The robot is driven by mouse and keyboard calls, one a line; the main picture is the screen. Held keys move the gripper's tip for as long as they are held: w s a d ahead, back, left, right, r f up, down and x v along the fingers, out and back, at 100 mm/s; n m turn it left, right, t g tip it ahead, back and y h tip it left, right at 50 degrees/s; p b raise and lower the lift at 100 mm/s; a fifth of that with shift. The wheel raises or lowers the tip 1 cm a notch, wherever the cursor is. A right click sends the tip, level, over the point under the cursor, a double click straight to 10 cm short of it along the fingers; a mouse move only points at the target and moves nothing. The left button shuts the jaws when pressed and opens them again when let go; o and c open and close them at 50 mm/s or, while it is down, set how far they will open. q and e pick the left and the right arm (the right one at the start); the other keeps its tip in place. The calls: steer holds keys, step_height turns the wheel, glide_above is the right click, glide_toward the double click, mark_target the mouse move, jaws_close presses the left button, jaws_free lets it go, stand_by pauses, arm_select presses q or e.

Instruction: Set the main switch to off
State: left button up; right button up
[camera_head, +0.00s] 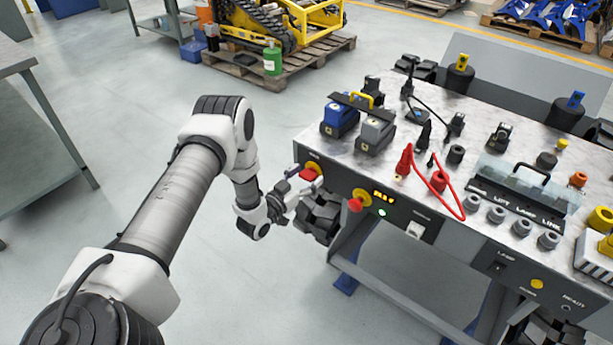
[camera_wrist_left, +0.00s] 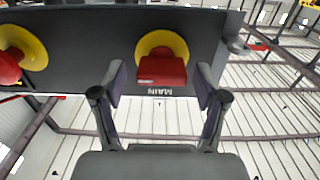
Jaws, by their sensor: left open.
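The main switch (camera_head: 309,173) is a red handle on a yellow disc, at the left end of the bench's dark front panel. In the left wrist view the red handle (camera_wrist_left: 162,70) lies across the lower part of its yellow disc, with the label MAIN upside down below it. My left gripper (camera_head: 292,186) is open in front of the switch. In the wrist view its two fingers (camera_wrist_left: 160,85) stand apart, one on each side of the handle, with a visible gap to it. My right gripper is not in view.
A red button on a yellow disc (camera_head: 356,201) sits right of the main switch, near a lit display (camera_head: 383,196) and a green lamp (camera_head: 382,212). Blue and grey blocks (camera_head: 340,119), red leads (camera_head: 445,185) and plugs stand on the bench top. Open floor lies left of the bench.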

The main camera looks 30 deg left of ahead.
arm_select(q)
steer(key=shift+w+a+f, duration=0.15)
steer(key=shift+a, duration=0.05)
steer(key=shift+d, duration=0.1)
steer(key=c, duration=1.2)
steer(key=shift+o, duration=0.2)
